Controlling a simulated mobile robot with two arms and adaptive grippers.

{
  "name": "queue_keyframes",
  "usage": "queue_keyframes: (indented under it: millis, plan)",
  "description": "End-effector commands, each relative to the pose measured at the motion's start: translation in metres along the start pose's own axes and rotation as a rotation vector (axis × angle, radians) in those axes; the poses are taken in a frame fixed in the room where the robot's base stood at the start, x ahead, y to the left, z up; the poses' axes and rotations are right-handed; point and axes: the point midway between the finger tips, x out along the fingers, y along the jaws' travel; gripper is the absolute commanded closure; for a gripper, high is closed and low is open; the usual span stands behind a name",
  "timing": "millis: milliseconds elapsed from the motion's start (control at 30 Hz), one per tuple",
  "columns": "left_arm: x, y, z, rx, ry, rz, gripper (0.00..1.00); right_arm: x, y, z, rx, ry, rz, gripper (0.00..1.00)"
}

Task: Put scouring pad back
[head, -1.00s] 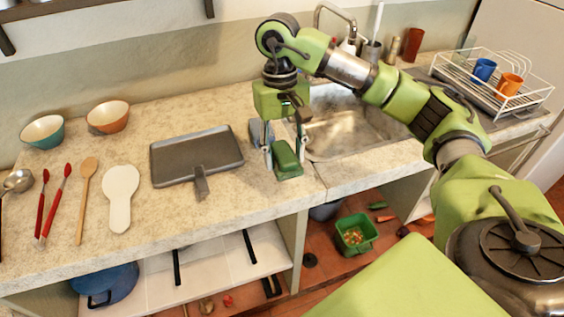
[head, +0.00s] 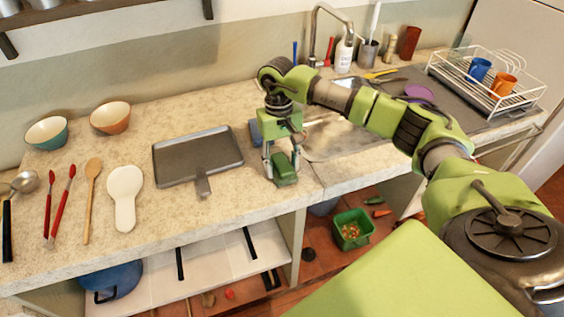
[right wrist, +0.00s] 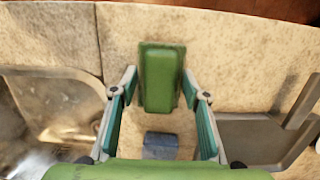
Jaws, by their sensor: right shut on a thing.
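The green scouring pad (head: 286,172) is a small block at the front of the stone counter (head: 225,215), just left of the sink. My right gripper (head: 281,166) points down over it, with a finger on each side, and is shut on it. The pad (right wrist: 161,78) also shows in the right wrist view, between the fingertips of my right gripper (right wrist: 162,88). I cannot tell whether the pad rests on the counter or hangs just above it. A blue-grey block (head: 255,132) lies on the counter behind the gripper. My left gripper is not in view.
A dark grey tray (head: 197,157) lies left of the gripper. The sink (head: 345,138) is to the right, partly hidden by my arm. A dish rack (head: 487,80) with cups stands farther right. A green bin (head: 352,230) is below. The counter's front edge is close.

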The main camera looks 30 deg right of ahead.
Motion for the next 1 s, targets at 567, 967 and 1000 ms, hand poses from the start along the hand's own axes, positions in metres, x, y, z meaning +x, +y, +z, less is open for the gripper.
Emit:
queue_keyframes:
  millis: [567, 967, 1000]
  plan:
    - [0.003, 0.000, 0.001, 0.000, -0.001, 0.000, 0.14, 0.002, 0.000, 0.000, 0.000, 0.000, 0.000, 0.41]
    - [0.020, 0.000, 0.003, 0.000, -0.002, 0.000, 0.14, -0.057, -0.001, -0.002, 0.000, 0.006, -0.002, 0.41]
    - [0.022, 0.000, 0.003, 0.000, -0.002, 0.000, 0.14, -0.066, -0.001, -0.002, 0.000, 0.006, -0.003, 0.41]
